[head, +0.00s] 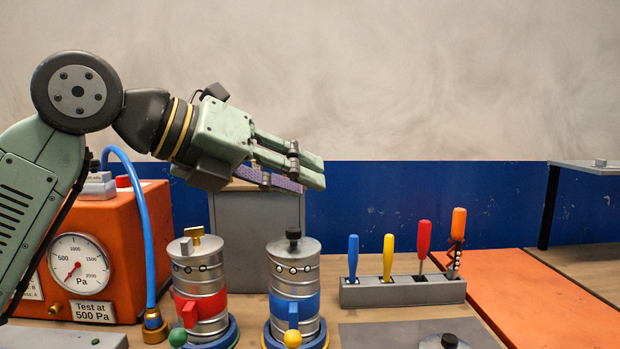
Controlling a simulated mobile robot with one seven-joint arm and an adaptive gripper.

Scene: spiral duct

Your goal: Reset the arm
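My gripper (315,172) is raised above the bench in the head view, at the end of my green arm, and points right and slightly down. Its two fingers lie close together as seen from here, and the viewing angle hides how wide the gap is. I see no object held between them. The fingertips are above the silver can with the blue band (293,281) and its black top knob, apart from it. A second silver can with a red band (200,288) and brass top fitting stands to its left.
An orange pressure box (120,225) with a gauge and blue hose stands left. A grey cabinet (257,206) with a purple perforated piece is behind my gripper. A grey rack (402,292) holds several coloured-handled tools. An orange board (545,300) lies right. Air right of my gripper is clear.

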